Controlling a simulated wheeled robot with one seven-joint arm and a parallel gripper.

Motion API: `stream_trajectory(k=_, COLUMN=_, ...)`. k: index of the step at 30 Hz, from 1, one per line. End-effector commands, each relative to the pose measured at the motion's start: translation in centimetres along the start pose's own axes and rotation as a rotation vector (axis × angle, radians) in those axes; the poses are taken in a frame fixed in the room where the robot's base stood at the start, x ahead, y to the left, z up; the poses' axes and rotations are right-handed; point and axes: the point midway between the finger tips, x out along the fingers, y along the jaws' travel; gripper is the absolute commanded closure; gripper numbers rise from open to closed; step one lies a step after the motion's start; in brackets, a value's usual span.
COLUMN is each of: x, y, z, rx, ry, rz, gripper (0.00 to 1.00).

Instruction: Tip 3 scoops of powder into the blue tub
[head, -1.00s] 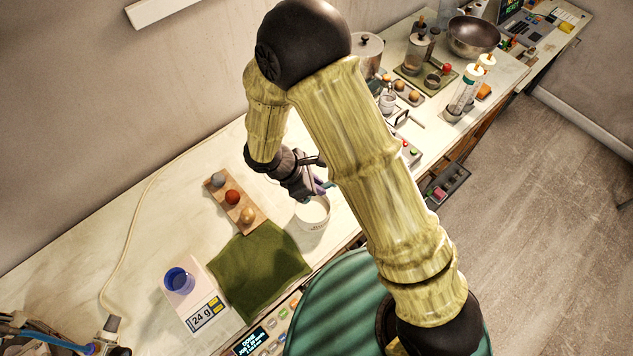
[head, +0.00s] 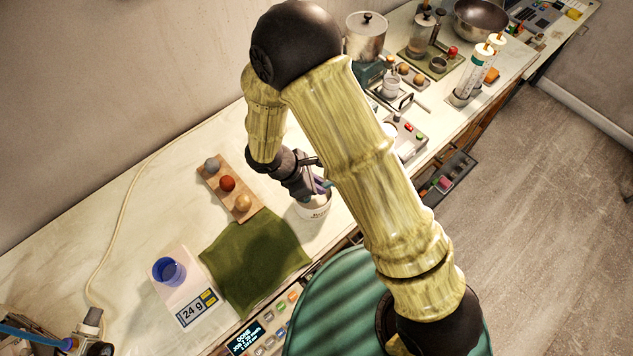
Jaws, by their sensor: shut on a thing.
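A white container (head: 316,209) stands right of the green cloth, partly hidden by my arm. My gripper (head: 318,190) is at this container's mouth, pointing down. It is shut on a thin purple-blue handle (head: 323,184), probably the scoop's. The scoop's bowl and any powder on it are hidden. The inside of the tub is too small to judge for powder.
A green cloth (head: 255,262) lies between scale and container. A wooden board (head: 229,189) with grey, red and tan balls lies behind it. A cable (head: 122,238) runs along the left. Pots, bottles and a metal bowl (head: 480,18) crowd the far right bench.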

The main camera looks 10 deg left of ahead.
Motion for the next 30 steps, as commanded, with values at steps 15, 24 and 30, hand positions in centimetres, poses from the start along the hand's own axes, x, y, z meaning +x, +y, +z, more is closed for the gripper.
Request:
stream_trajectory(k=15, x=2.1, y=0.0, z=-1.3, rx=0.0, ry=0.002, rz=-0.001, gripper=1.0)
stream_trajectory(k=24, x=2.2, y=-0.1, z=-1.4, rx=-0.001, ry=0.002, rz=-0.003, gripper=1.0)
stream_trajectory(k=30, x=2.2, y=-0.1, z=-1.4, rx=-0.001, ry=0.002, rz=-0.003, gripper=1.0)
